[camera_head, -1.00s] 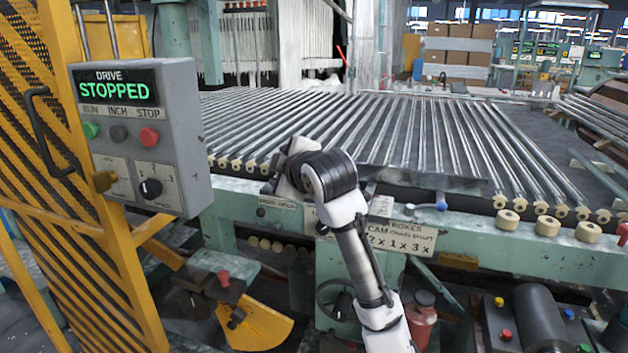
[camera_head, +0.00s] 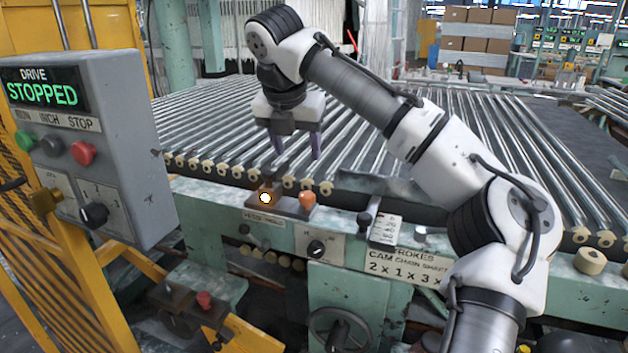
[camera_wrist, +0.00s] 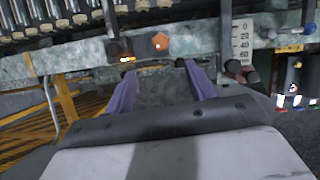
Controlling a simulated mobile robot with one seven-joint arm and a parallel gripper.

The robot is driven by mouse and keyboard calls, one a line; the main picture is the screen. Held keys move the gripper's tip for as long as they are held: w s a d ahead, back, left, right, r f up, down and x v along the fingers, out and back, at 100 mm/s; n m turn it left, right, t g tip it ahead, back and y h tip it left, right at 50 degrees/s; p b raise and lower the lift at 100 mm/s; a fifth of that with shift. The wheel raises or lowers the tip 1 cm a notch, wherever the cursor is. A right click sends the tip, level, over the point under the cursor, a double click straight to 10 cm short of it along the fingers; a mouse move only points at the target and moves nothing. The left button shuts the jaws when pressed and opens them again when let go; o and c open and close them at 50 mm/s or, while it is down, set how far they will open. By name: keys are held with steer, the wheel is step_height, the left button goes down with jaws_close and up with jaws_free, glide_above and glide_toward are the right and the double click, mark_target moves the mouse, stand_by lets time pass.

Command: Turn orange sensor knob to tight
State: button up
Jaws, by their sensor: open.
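The orange sensor knob (camera_head: 307,199) sits on a dark bracket on the green machine rail, just right of a glowing lamp (camera_head: 265,197). In the wrist view the knob (camera_wrist: 160,41) looks lobed and lies beyond my fingertips, roughly centred between them. My gripper (camera_head: 297,150) points down above the knob, open and empty, with its purple fingers apart from it. The fingers also show in the wrist view (camera_wrist: 159,70). No tight marking for the knob is readable.
A grey control box (camera_head: 110,130) reading "STOPPED" stands at the left. Glass tubes on rollers (camera_head: 400,150) fill the bed behind the rail. A black rotary switch (camera_head: 317,248) and a scale plate (camera_head: 384,230) sit right of the knob. A handwheel (camera_head: 340,330) is below.

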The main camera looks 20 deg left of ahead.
mark_target(306, 194)
steer(key=x, duration=1.3)
steer(key=shift+d+f, duration=0.1)
steer(key=shift+f, duration=0.25)
steer(key=c, duration=1)
